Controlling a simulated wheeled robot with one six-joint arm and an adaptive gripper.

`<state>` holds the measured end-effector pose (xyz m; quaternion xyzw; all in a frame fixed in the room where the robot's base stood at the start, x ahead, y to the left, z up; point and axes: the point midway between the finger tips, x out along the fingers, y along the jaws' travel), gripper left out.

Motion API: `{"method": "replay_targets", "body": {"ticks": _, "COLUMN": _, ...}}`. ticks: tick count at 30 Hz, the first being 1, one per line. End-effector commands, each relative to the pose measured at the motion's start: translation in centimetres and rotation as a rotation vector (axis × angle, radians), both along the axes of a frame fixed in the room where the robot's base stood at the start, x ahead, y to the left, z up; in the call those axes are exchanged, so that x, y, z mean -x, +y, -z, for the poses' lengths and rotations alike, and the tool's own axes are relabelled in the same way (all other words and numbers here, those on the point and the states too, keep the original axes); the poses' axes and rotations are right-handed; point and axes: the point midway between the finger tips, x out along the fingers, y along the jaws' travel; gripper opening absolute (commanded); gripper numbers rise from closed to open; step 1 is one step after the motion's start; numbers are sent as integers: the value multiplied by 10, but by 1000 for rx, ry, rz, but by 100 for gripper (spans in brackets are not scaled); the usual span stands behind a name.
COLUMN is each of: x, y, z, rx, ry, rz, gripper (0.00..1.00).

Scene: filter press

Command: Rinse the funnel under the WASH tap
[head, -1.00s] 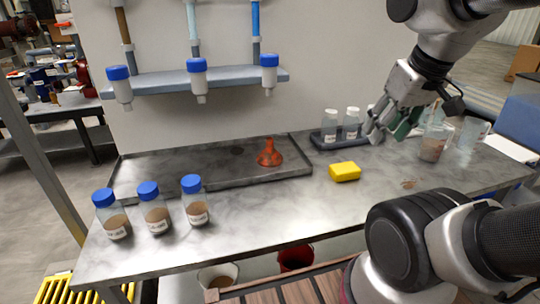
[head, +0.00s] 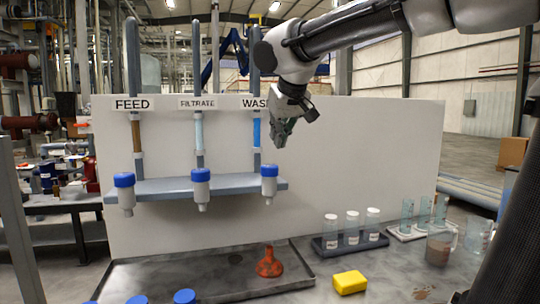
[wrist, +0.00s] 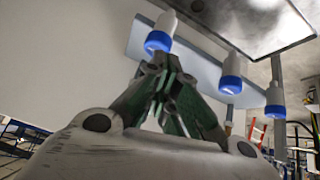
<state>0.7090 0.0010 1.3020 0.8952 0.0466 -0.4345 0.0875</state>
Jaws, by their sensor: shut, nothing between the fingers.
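The orange-red funnel (head: 269,264) stands wide end down in the grey tray (head: 180,272), below and in front of the taps. The WASH tap (head: 269,185) hangs at the right end of the shelf, with a blue cap on top and a blue-filled pipe above it. My gripper (head: 280,143) is shut and empty. It is above the WASH tap's cap in the head view, fingers pointing down. In the wrist view my gripper (wrist: 164,62) has its fingertips just by the nearest blue cap (wrist: 157,41); I cannot tell whether they touch.
The FEED tap (head: 126,195) and FILTRATE tap (head: 201,188) hang along the same shelf (head: 165,188). A yellow sponge-like block (head: 350,282) lies right of the tray. A rack of white-capped bottles (head: 352,243) and several glass vessels stand farther right. Blue-capped jars show at the bottom edge.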

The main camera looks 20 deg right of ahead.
Motion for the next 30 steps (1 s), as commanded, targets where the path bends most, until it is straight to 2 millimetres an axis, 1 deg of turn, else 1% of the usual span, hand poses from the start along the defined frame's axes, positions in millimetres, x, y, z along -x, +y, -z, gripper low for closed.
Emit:
{"method": "replay_targets", "body": {"ticks": 1, "x": -11, "y": 0, "z": -22, "rx": -26, "ry": -50, "rz": 37, "gripper": 0}}
{"method": "replay_targets", "body": {"ticks": 3, "x": -18, "y": -1, "z": -45, "rx": -69, "ry": -105, "rz": 87, "gripper": 0}}
{"method": "replay_targets", "body": {"ticks": 5, "x": -20, "y": -2, "z": -49, "rx": -92, "ry": -119, "rz": 118, "gripper": 0}}
{"method": "replay_targets", "body": {"ticks": 9, "x": -20, "y": -2, "z": -49, "rx": -126, "ry": -120, "rz": 153, "gripper": 0}}
{"method": "replay_targets", "body": {"ticks": 20, "x": -22, "y": -2, "z": -45, "rx": -126, "ry": -117, "rz": 154, "gripper": 0}}
{"method": "replay_targets", "body": {"ticks": 23, "x": -29, "y": -2, "z": -38, "rx": -125, "ry": -115, "rz": 155, "gripper": 0}}
{"method": "replay_targets", "body": {"ticks": 26, "x": -40, "y": -3, "z": -26, "rx": -124, "ry": -115, "rz": 156, "gripper": 0}}
{"method": "replay_targets", "body": {"ticks": 30, "x": -62, "y": -3, "z": -4, "rx": -123, "ry": -113, "rz": 156, "gripper": 0}}
